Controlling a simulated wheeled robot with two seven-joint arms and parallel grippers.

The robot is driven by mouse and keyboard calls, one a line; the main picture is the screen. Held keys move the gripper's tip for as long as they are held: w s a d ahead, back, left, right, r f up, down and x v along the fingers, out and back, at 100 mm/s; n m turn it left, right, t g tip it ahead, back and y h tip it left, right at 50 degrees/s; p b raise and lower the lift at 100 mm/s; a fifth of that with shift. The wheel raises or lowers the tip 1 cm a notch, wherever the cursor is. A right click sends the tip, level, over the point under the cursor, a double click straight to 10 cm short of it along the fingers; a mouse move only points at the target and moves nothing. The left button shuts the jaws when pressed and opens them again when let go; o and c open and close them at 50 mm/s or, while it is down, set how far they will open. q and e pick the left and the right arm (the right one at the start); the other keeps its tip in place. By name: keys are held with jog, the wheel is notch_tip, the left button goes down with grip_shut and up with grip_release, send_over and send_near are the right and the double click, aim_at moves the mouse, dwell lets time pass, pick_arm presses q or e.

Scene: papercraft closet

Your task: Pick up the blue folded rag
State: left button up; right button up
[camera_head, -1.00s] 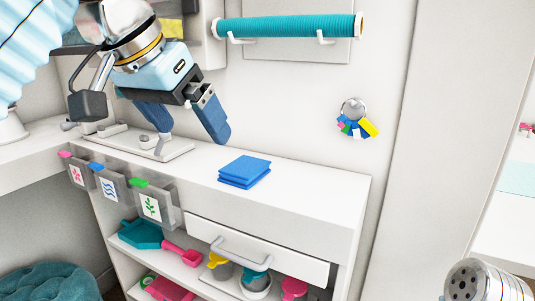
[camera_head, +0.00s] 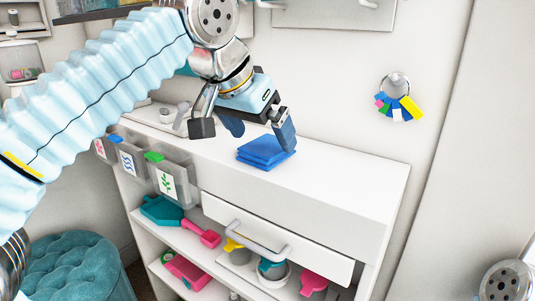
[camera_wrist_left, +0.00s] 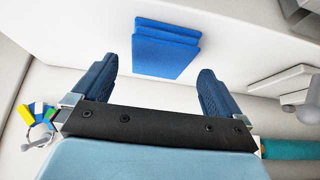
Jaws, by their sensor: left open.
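The blue folded rag (camera_head: 264,153) lies flat in a stack of layers on the white cabinet top, near its front edge. In the left wrist view the rag (camera_wrist_left: 165,50) shows between and beyond the two fingertips. My left gripper (camera_head: 259,132) is open and empty, with blue fingers apart. In the head view it is just behind and above the rag, and one fingertip overlaps the rag's far right edge. I cannot tell whether that finger touches it. My right gripper is out of view; only part of my right arm shows at the lower right.
The white cabinet top (camera_head: 340,178) is clear right of the rag. A drawer with a grey handle (camera_head: 250,240) is below. Clear pockets (camera_head: 168,182) hang at the front left. Colored tags on a ring (camera_head: 397,97) hang on the wall. A teal tufted stool (camera_head: 75,268) stands lower left.

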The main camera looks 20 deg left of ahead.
pick_arm(q)
jog(key=x, duration=0.2)
jog(key=shift+w+f, duration=0.15)
jog(key=shift+f, duration=0.15)
jog(key=c, duration=1)
jog(key=shift+d+r, duration=0.1)
jog(key=shift+r, duration=0.05)
jog(key=shift+c, duration=0.2)
jog(key=shift+r, duration=0.25)
notch_tip(320, 180, up, 2)
jog(key=shift+r+p, duration=0.2)
jog(key=shift+p, duration=0.35)
jog(key=s+d+r+p, duration=0.1)
jog(key=s+d+r, duration=0.7)
jog(key=s+r, duration=0.2)
jog(key=shift+s+d+p, duration=0.2)
jog(key=shift+s+p, duration=0.15)
jog(key=shift+s, duration=0.25)
